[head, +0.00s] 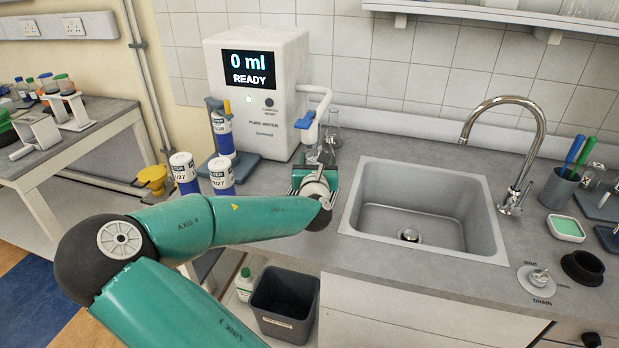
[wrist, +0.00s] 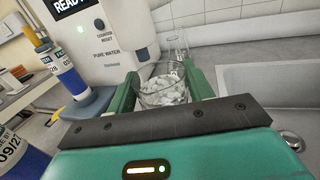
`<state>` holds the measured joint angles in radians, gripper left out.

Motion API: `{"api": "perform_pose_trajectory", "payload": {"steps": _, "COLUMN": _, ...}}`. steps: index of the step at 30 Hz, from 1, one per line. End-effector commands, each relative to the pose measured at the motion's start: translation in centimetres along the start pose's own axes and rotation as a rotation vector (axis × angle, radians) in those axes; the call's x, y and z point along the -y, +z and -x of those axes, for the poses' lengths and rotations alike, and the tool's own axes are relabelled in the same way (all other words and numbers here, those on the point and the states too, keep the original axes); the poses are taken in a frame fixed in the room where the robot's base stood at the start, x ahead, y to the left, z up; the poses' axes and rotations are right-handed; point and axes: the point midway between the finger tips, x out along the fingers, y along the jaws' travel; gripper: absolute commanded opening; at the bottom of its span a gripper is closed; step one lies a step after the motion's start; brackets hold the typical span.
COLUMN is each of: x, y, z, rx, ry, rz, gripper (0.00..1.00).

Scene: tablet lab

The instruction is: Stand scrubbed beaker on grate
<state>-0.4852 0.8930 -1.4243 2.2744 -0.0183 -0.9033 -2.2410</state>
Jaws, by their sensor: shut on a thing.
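My gripper (head: 319,170) is at the counter between the water machine and the sink, below and near the machine's spout (head: 312,117). In the wrist view its two green fingers (wrist: 163,80) are closed on the sides of a clear glass beaker (wrist: 163,97). White, lumpy pieces show in or through the beaker's glass. The beaker looks about upright; whether its base touches anything is hidden by the gripper. I cannot make out a grate in either view. A clear flask (head: 333,132) stands just behind the beaker.
The water machine (head: 257,130) reads "0 ml READY". The sink (head: 418,212) with a curved tap (head: 510,140) is to the right. Blue-and-white cartridges (head: 185,172) stand left of my gripper. A dark bin (head: 284,303) is below the counter. Counter between the gripper and sink is narrow.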

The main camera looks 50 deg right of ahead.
Motion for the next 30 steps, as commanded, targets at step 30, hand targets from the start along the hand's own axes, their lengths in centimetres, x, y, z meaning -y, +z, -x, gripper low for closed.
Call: {"api": "perform_pose_trajectory", "payload": {"steps": 30, "x": -1.6, "y": -8.7, "z": -4.2, "rx": -0.002, "ry": -0.002, "rz": 0.002, "gripper": 0.28}}
